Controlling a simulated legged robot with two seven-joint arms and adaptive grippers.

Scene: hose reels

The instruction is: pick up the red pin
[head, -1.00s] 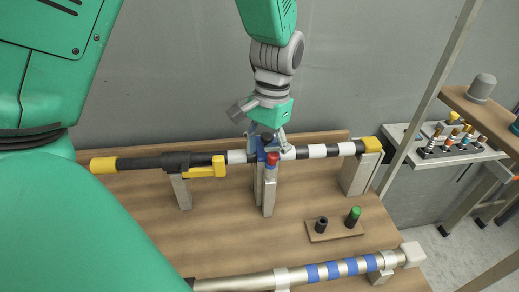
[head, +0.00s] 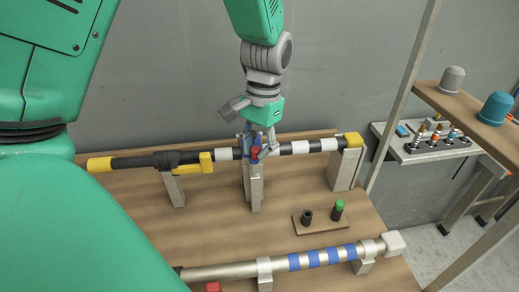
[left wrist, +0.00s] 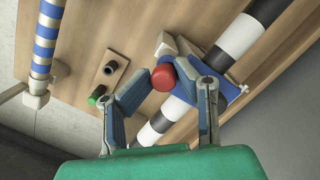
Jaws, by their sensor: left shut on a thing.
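The red pin (head: 255,152) has a rounded red head and sits at the blue clamp around the black-and-white striped pole. Its head also shows in the left wrist view (left wrist: 163,77), between the fingers. My left gripper (head: 257,149) comes down from above and is shut on the red pin. The blue clamp (left wrist: 228,92) lies right beside the fingers on the pole (head: 300,147). The pin's shaft is hidden. My right gripper is not in view.
A small board (head: 322,224) with a black and a green-topped peg lies to the right. A silver pole with blue bands (head: 330,256) runs along the front. A yellow lever (head: 190,168) is left of the gripper. A shelf (head: 445,97) stands at right.

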